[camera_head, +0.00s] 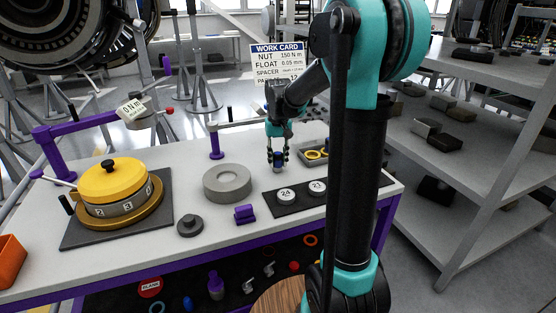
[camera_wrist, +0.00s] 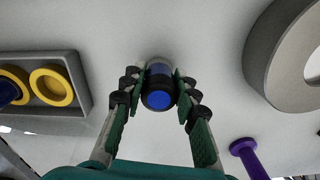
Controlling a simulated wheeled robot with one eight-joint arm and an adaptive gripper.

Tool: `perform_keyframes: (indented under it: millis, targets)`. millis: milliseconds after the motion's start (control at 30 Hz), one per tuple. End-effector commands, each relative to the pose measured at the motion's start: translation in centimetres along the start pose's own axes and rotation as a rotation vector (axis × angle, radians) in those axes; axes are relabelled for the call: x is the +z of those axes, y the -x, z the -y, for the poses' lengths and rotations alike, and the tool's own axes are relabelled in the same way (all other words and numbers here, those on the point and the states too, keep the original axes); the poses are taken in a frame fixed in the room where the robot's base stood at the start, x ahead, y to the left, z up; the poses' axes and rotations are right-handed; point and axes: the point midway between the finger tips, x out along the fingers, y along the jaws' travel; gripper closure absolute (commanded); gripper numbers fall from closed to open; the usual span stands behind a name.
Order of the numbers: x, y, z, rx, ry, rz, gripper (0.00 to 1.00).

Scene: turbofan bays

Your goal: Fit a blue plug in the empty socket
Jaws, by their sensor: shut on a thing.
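My gripper (camera_head: 277,160) is shut on a blue plug (camera_wrist: 160,99), with its green finger pads on both sides. The plug has a bright blue end, a dark collar and a grey section; it also shows between the fingers in the head view (camera_head: 278,156). I cannot tell whether it touches the table. A grey tray (camera_wrist: 77,104) with yellow rings lies left of the gripper in the wrist view. One yellow ring (camera_wrist: 52,86) has a grey, empty-looking centre. Beside it, a dark blue piece (camera_wrist: 8,92) overlaps another yellow ring at the picture's edge.
A black plate (camera_head: 268,203) with white discs marked 24 and 23 lies in front of my gripper. A thick grey ring (camera_head: 227,184), a purple block (camera_head: 245,214) and a yellow drum (camera_head: 113,183) stand to the left. My arm hides the table's right part.

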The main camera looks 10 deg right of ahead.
Motion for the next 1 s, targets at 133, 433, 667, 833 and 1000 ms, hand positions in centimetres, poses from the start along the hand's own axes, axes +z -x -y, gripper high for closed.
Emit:
perform_keyframes:
  millis: [133, 433, 667, 833, 1000]
  targets:
    - [0.0, -0.3, 0.0, 0.000, 0.000, 0.000, 1.00]
    - [0.0, -0.2, 0.0, 0.000, 0.000, 0.000, 0.50]
    - [0.0, 0.1, 0.0, 0.000, 0.000, 0.000, 0.50]
    - [0.0, 2.3, 0.0, 0.000, 0.000, 0.000, 0.50]
    - [0.0, 5.8, 0.0, 0.000, 0.000, 0.000, 0.50]
